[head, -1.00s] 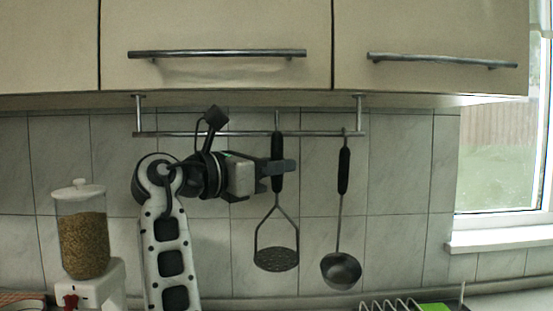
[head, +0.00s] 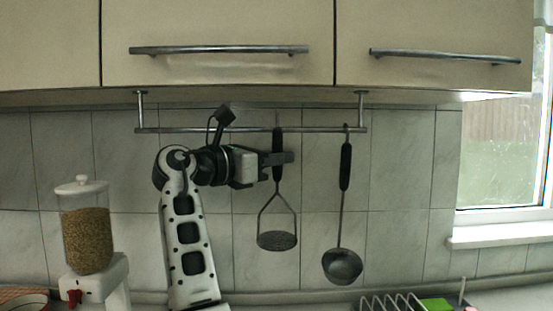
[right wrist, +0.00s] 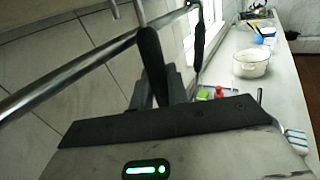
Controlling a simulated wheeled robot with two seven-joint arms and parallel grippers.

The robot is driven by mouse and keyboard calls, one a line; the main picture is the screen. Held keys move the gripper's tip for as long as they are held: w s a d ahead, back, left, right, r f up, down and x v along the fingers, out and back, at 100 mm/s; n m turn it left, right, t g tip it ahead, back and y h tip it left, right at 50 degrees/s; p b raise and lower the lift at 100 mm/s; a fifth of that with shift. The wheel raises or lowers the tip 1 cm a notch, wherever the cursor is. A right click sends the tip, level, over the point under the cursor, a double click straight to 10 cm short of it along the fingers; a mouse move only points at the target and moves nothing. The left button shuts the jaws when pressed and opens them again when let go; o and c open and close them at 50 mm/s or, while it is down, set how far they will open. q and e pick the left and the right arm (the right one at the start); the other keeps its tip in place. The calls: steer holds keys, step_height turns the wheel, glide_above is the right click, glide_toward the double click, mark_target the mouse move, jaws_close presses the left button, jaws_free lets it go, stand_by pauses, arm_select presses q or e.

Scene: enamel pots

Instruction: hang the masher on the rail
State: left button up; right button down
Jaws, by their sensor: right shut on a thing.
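The masher (head: 277,240) hangs upright below the rail (head: 210,130), with a black handle and a flat perforated metal head. My right gripper (head: 276,158) is shut on the masher's black handle, just under the rail. The masher's thin metal top reaches up past the rail's height in the head view; I cannot tell whether its hook is over the bar. The right wrist view shows the handle (right wrist: 152,60) between the fingers, close to the rail (right wrist: 80,72). My left gripper is not in view.
A ladle (head: 343,225) hangs on the rail to the right of the masher. Cabinets (head: 215,45) are above, with a tiled wall behind. A grain dispenser (head: 86,235) stands at left, a wire rack (head: 392,303) at lower right. The rail's left stretch is bare.

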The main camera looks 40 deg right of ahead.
arm_select(q)
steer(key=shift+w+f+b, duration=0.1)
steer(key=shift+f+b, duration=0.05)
steer(key=shift+b, duration=0.25)
arm_select(e)
steer(key=shift+w+d+f, duration=0.1)
steer(key=shift+w+f, duration=0.05)
steer(key=shift+f, duration=1)
steer(key=c, duration=1.3)
jaws_free()
arm_select(q)
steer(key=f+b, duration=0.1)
steer(key=b, duration=0.1)
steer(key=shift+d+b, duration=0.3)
steer(key=shift+b, duration=0.05)
arm_select(e)
steer(key=w+a, duration=0.1)
steer(key=a, duration=1.5)
steer(key=shift+w+f, duration=0.3)
steer(key=shift+w, duration=0.05)
